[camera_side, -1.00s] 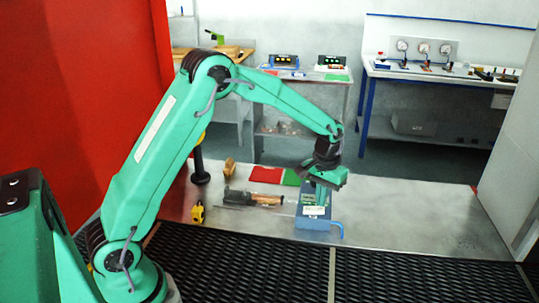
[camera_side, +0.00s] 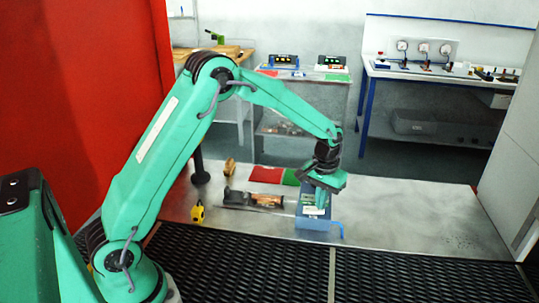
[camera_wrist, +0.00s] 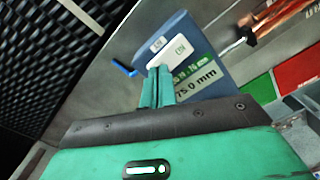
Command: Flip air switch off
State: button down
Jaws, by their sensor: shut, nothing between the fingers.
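A blue box (camera_side: 312,222) stands on the metal bench, with a bent blue lever (camera_side: 339,228) sticking out from its lower right side. In the wrist view the box (camera_wrist: 205,62) carries a white label and a green and white printed label, partly hidden by my fingers. The blue lever also shows there (camera_wrist: 124,68), left of the box. I cannot tell for sure which part is the air switch. My gripper (camera_side: 321,206) is shut and empty, pointing down in front of the box face. In the wrist view its fingertips (camera_wrist: 158,70) overlap the labels; contact is unclear.
A yellow object (camera_side: 197,213) and a small brown block (camera_side: 230,166) are further left. Red (camera_side: 266,175) and green (camera_side: 291,177) sheets lie behind. The bench to the right is clear.

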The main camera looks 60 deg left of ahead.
jog(key=shift+f, duration=0.35)
dwell(0.4)
jog(key=shift+r, duration=3.55)
jog(key=s+r+m+t, duration=0.1)
jog(key=s+r+t, duration=0.2)
jog(key=s+r, duration=0.85)
jog(key=s+m+t, duration=0.2)
jog(key=s, duration=1.4)
jog(key=shift+s+r+t, duration=0.3)
jog(key=shift+s, duration=0.05)
